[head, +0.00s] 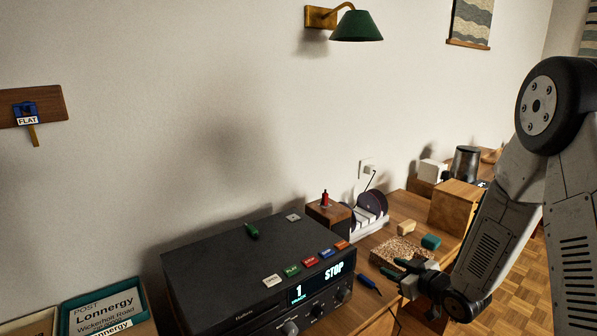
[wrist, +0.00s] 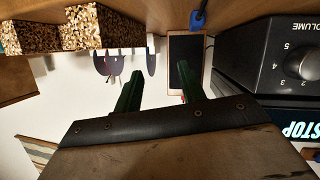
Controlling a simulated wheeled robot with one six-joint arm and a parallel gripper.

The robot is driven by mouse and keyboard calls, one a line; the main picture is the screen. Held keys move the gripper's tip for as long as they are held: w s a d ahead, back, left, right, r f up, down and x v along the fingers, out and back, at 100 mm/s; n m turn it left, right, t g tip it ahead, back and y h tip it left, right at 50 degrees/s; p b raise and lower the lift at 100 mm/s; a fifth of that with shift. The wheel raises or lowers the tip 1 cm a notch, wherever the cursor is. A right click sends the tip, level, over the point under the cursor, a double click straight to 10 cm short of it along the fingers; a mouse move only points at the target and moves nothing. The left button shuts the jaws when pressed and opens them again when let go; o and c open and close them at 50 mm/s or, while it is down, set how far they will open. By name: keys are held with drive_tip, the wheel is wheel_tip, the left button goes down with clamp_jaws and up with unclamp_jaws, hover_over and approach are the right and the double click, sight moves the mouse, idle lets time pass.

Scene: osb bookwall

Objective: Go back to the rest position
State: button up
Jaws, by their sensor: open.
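My gripper (head: 390,268) is in the lower right of the head view, to the right of the black player and above the wooden desk. In the wrist view my gripper's two green fingers (wrist: 162,78) stand apart with nothing between them. The wrist picture is upside down, with the desk along its top. My arm comes in from the right in the head view.
The black player (head: 240,265) with coloured buttons stands left of my gripper, its display reading STOP. A blue object (head: 369,284) lies beside it. A cork-like block (head: 398,250), a disc rack (head: 370,215) and a wooden box (head: 455,205) stand beyond. A green lamp (head: 356,27) hangs above.

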drive_tip(key=s+d+r+m+g+h, duration=0.25)
drive_tip(key=s+r+h, duration=0.2)
drive_tip(key=r, duration=0.25)
drive_tip(key=s+d+r+m+g+h, duration=0.2)
drive_tip(key=s+d+r+h, duration=0.1)
drive_tip(key=s+r, duration=0.3)
drive_tip(key=s+a+r+m+g, duration=0.1)
drive_tip(key=s+a+r+g, duration=0.2)
drive_tip(key=s, duration=1)
drive_tip(key=s+a+r+m+g+y, duration=0.1)
drive_tip(key=s+r, duration=0.5)
drive_tip(key=s, duration=0.8)
drive_tip(key=a+m+g, duration=0.1)
drive_tip(key=a+g, duration=0.1)
drive_tip(key=g, duration=0.1)
drive_tip(key=shift+s+a, duration=0.2)
drive_tip(key=shift+s, duration=0.1)
drive_tip(key=shift+r, duration=0.1)
drive_tip(key=shift+c, duration=0.4)
